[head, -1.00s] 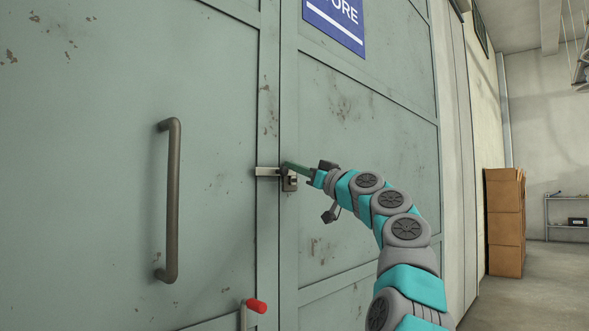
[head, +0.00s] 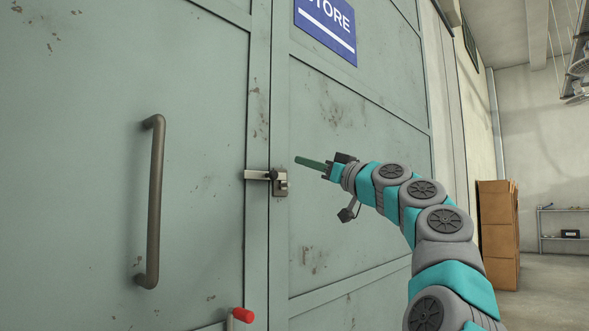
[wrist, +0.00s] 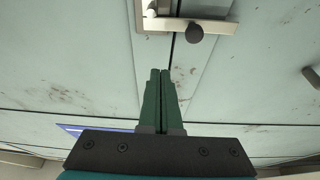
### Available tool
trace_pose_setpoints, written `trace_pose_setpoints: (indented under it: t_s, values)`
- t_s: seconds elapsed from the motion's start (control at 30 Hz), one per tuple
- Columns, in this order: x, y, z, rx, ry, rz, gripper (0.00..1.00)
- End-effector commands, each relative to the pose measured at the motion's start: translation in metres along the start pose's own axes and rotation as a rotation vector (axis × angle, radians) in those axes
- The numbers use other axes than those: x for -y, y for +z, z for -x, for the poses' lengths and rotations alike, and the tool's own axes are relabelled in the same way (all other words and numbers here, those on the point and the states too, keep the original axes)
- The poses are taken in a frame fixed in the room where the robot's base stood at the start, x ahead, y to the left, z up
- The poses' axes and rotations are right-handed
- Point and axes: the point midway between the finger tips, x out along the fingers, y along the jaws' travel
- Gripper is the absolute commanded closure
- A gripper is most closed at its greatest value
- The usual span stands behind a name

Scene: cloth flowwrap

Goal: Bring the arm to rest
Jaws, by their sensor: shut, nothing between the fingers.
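My arm (head: 421,190) reaches from the lower right toward the grey-green double doors (head: 350,120). My gripper (head: 297,160) is shut and empty, its green fingers pointing left, in front of the right door. It is just right of and slightly above the metal latch (head: 279,182) at the door seam, with a visible gap. In the wrist view the closed fingers (wrist: 160,72) lie side by side, and the latch (wrist: 190,22) with its dark round knob shows beyond the tips.
A long vertical handle (head: 155,200) is on the left door. A red-tipped lever (head: 242,315) stands out low near the seam. A blue STORE sign (head: 328,25) is above. Stacked brown boxes (head: 498,222) and a shelf (head: 565,232) stand farther right, with open floor there.

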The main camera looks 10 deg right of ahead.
Motion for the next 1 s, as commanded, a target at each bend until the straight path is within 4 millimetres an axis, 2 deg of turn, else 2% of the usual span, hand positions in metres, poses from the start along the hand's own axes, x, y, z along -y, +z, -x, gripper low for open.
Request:
trace_pose_setpoints:
  t_s: [0.1, 0.3, 0.57, 0.67, 0.77, 0.87, 1.0]
  values:
    - [0.001, -0.001, 0.015, -0.004, -0.001, 0.001, 1.00]
    - [0.000, 0.001, 0.026, 0.000, -0.001, 0.001, 1.00]
    - [0.001, 0.000, 0.028, 0.003, -0.002, -0.001, 1.00]
    - [0.009, 0.006, 0.024, 0.029, -0.016, -0.018, 1.00]
    - [0.030, 0.023, 0.017, 0.100, -0.048, -0.061, 1.00]
    - [0.065, 0.057, 0.008, 0.220, -0.091, -0.120, 1.00]
    - [0.117, 0.111, 0.012, 0.415, -0.134, -0.193, 1.00]
